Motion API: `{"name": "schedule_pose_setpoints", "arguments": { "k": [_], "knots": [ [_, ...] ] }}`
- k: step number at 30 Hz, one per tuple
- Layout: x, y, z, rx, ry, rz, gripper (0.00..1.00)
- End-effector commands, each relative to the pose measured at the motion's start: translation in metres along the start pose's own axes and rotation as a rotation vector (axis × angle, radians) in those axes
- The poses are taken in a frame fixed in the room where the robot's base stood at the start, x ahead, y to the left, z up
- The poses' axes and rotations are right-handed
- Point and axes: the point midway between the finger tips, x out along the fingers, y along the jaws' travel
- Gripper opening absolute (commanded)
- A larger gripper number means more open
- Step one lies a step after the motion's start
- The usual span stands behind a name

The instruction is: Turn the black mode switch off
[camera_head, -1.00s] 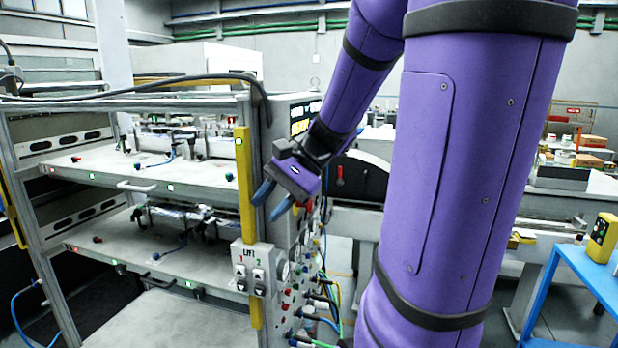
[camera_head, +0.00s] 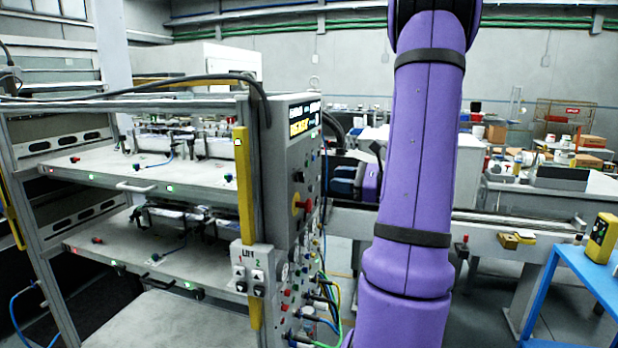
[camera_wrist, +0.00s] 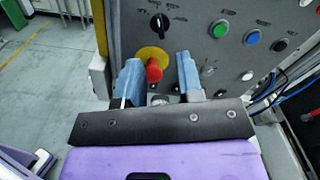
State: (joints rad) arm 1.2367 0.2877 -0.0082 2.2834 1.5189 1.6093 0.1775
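The black mode switch (camera_wrist: 159,22) is a round rotary knob with a pale mark on the grey control panel (camera_wrist: 195,12), at the top of the wrist view. In the head view, a small dark knob (camera_head: 298,177) above the red button looks like the same switch. My gripper (camera_wrist: 160,72) has its two blue fingers apart with nothing held. In the wrist view the fingers appear below the switch, on either side of the red button. In the head view my gripper (camera_head: 338,180) is right of the panel, partly hidden by my arm.
A red mushroom button (camera_wrist: 153,70) on a yellow disc sticks out below the switch. Green (camera_wrist: 219,28), blue (camera_wrist: 252,37) and black (camera_wrist: 280,45) buttons lie to its right. Cables (camera_head: 328,300) hang low on the panel. A blue table (camera_head: 585,265) stands at the right.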

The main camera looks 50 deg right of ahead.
Motion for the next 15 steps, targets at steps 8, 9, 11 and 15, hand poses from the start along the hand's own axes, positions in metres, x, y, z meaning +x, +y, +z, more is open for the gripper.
{"name": "schedule_pose_setpoints", "arguments": {
  "k": [8,9,11,15],
  "knots": [
    [0.051,0.001,0.000,0.000,0.000,0.004,0.34],
    [0.057,0.001,0.000,0.000,-0.001,0.004,0.34],
    [0.065,0.001,0.000,0.000,0.000,0.005,0.34],
    [0.078,0.001,0.000,-0.001,0.001,0.003,0.34]
  ]
}}
